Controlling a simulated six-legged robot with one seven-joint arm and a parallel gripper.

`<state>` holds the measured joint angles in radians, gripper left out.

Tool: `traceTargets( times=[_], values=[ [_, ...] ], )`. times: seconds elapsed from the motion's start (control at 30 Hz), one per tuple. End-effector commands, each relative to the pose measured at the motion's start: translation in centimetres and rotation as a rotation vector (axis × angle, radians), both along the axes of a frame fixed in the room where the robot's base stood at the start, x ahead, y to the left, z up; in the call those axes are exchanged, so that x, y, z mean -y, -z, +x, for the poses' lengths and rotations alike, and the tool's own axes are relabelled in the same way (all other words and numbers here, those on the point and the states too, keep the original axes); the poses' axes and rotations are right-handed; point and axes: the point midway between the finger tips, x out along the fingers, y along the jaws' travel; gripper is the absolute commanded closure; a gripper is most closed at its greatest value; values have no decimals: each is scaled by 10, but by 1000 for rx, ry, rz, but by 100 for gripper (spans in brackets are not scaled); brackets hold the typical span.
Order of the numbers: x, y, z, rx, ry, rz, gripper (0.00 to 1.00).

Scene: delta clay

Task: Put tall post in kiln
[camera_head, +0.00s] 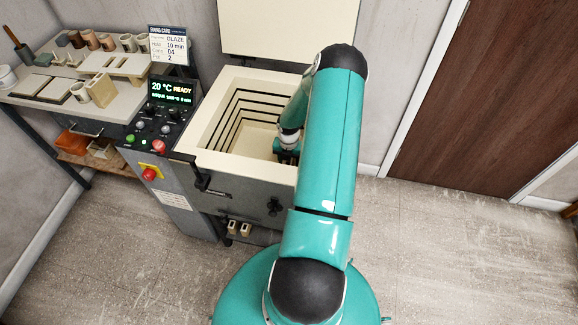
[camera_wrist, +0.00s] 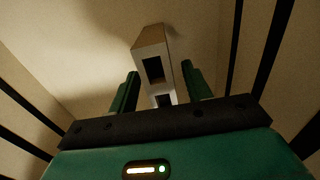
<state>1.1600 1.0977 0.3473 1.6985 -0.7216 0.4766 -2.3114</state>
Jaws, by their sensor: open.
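The kiln (camera_head: 236,165) is open at the top, with its pale lid raised behind it. My arm reaches down into its right side. My gripper (camera_head: 288,150) is partly hidden there by the arm and the kiln rim. In the wrist view my gripper (camera_wrist: 161,88) is open, with one dark green finger on each side of a pale post (camera_wrist: 152,42) with rectangular openings. The post is over or on the kiln floor, with visible gaps to the fingers. Contact with the floor is not clear. The post is hidden in the head view.
The kiln's control panel (camera_head: 165,118) reads 20 °C READY. A firing card (camera_head: 168,46) stands behind it. A bench (camera_head: 125,105) at left holds cups, slabs and blocks. The floor at right is clear.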

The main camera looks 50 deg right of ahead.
Motion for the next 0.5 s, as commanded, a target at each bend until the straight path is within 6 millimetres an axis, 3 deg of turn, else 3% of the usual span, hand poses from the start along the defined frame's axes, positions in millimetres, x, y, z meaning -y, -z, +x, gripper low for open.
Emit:
traceTargets(
  times=[0.23, 0.5],
  values=[
    [1, -55, -1, 1, 1, -3, 51],
    [0, -79, -1, 0, 1, 1, 51]
  ],
)
